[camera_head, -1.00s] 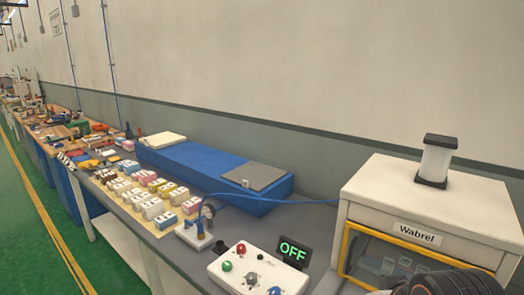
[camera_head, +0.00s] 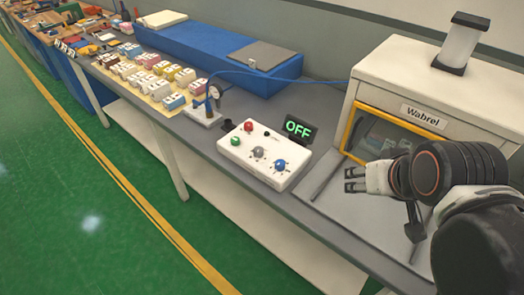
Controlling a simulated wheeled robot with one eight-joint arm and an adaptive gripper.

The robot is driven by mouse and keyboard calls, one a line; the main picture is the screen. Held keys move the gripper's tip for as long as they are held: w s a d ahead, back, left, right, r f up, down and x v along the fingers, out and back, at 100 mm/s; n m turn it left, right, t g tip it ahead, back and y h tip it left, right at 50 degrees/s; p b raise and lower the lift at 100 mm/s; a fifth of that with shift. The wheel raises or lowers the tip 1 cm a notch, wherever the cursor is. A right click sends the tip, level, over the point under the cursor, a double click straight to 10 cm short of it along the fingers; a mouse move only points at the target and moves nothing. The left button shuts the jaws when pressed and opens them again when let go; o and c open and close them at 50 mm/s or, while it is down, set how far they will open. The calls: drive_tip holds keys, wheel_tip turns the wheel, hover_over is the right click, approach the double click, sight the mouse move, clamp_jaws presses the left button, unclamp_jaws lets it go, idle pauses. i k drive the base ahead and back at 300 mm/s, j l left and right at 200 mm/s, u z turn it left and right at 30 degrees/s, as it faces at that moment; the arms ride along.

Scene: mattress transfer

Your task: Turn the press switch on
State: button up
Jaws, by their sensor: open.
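The press is a white cabinet (camera_head: 430,75) labelled "Wabrel" with a yellow-framed front window, at the right. Left of it on the bench lies a white control box (camera_head: 264,167) with a red button (camera_head: 249,126), a green button (camera_head: 236,141), a grey knob (camera_head: 258,153) and a blue knob (camera_head: 281,166). A small black display (camera_head: 299,129) behind the box reads "OFF" in green. My gripper (camera_head: 350,179) is open and empty, in front of the cabinet, to the right of the control box and apart from it.
A pressure gauge on a white base (camera_head: 204,115) stands left of the box, with a blue hose (camera_head: 290,78) running to the cabinet. Several small blocks lie on a mat farther left. A long blue case (camera_head: 215,55) lies behind. The green floor (camera_head: 100,205) in front is clear.

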sight(248, 126)
drive_tip(key=i+j, duration=0.2)
drive_tip(key=j, duration=0.15)
drive_tip(key=i+j, duration=0.2)
drive_tip(key=j, duration=0.2)
drive_tip(key=i+j, duration=0.2)
drive_tip(key=j, duration=0.15)
drive_tip(key=i+j, duration=0.2)
drive_tip(key=j, duration=0.2)
drive_tip(key=l+z, duration=0.05)
